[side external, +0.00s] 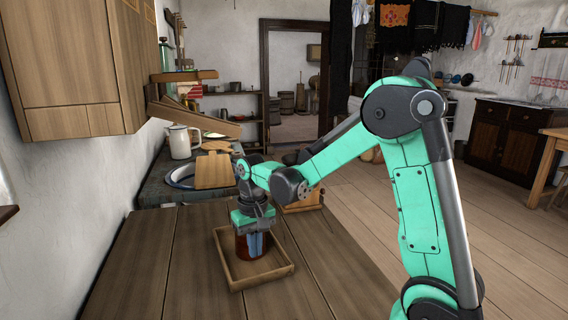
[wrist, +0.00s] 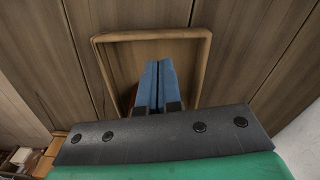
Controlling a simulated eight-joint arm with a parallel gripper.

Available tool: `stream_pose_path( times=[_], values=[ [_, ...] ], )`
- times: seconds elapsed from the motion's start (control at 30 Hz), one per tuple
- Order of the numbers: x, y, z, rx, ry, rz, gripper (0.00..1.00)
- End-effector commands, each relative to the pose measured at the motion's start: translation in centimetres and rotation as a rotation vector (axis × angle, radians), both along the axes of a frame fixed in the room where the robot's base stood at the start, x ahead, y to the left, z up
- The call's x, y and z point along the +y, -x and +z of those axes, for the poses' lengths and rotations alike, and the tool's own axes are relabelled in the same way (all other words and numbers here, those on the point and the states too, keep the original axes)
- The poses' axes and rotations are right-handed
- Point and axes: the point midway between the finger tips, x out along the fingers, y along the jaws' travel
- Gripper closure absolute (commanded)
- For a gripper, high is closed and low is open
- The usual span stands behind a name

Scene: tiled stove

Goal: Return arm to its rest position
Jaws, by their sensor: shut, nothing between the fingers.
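My gripper (side external: 258,252) points down over a shallow wooden tray (side external: 268,282) on the plank table. Its two blue fingers lie side by side, shut with nothing between them. The wrist view shows the closed fingers (wrist: 157,75) in front of the tray's rim (wrist: 150,37). A reddish-brown object (side external: 241,246) stands in the tray right behind or beside the fingers. It is mostly hidden by my gripper, and I cannot tell whether they touch. My arm reaches bent across the table from the right.
The wooden table (side external: 170,255) is clear around the tray. Behind it are a cutting board (side external: 214,171), a white-blue basin (side external: 180,177) and a white pitcher (side external: 181,141) on the stove. A wall cabinet (side external: 75,65) hangs upper left. A wooden box (side external: 303,200) sits behind my wrist.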

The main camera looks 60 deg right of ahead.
Motion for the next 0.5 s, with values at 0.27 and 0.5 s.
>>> stream_pose_path(
  times=[0.27,0.5],
  values=[
    [0.0,0.0,3.5,0.000,0.000,0.000,1.00],
    [1.5,0.6,5.2,-0.071,0.021,0.064,1.00]
  ],
)
